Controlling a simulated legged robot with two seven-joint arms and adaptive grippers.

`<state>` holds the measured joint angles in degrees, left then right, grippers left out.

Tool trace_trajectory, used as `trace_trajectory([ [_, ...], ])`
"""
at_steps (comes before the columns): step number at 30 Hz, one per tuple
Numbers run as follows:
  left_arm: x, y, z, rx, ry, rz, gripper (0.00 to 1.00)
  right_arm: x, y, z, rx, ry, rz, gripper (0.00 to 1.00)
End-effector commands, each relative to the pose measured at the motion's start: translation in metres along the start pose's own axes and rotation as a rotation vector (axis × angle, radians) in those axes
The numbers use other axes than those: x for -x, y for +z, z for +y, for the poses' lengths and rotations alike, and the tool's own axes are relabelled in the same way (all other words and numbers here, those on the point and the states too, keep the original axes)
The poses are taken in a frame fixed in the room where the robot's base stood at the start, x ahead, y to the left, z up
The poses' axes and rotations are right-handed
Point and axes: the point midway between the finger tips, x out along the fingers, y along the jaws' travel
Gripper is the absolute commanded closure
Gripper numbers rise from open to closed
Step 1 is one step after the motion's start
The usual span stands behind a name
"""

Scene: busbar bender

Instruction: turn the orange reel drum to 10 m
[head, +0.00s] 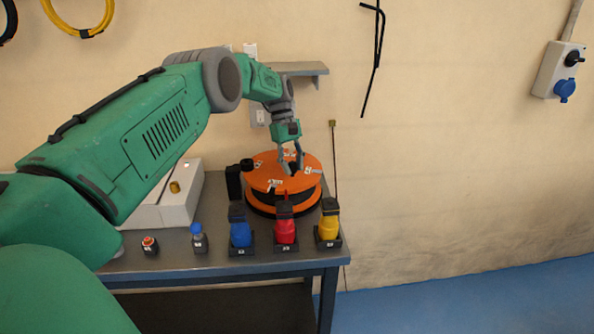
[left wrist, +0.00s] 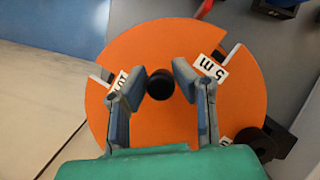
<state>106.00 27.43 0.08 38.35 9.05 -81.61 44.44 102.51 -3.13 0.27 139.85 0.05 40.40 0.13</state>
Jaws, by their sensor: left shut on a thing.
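The orange reel drum (head: 263,176) lies flat on the bench, with a dark body under its orange top. In the left wrist view, the drum's face (left wrist: 145,45) fills the middle. It has slots and white labels: a "5 m" label (left wrist: 213,68) upper right of centre and one on the left partly hidden by a finger, seeming to read "10". My left gripper (head: 292,166) reaches down onto the drum from above. Its fingers (left wrist: 154,82) stand either side of the round black centre knob (left wrist: 160,86) and are shut on it; exact contact is hard to see. My right gripper is out of view.
A black post (head: 233,183) stands left of the drum. Blue (head: 240,233), red (head: 285,231) and yellow (head: 328,227) connectors stand in front on the bench (head: 215,265). A pale box (head: 181,205) is at left. A wall shelf (head: 300,69) hangs behind the arm.

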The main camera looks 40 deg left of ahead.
Motion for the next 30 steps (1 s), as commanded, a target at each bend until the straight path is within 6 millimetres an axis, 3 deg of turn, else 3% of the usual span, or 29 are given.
trace_trajectory([
  [10, -0.001, -0.004, -0.003, 0.004, -0.002, 0.006, 1.0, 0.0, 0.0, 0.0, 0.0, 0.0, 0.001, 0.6],
  [11, -0.001, -0.004, -0.003, 0.004, -0.002, 0.005, 0.67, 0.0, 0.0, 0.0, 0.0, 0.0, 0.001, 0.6],
  [12, -0.001, -0.003, -0.002, 0.004, -0.002, 0.005, 0.57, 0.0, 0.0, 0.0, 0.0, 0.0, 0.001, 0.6],
  [30, 0.0, 0.011, 0.001, 0.01, 0.003, 0.003, 0.57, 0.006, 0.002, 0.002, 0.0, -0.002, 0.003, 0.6],
])
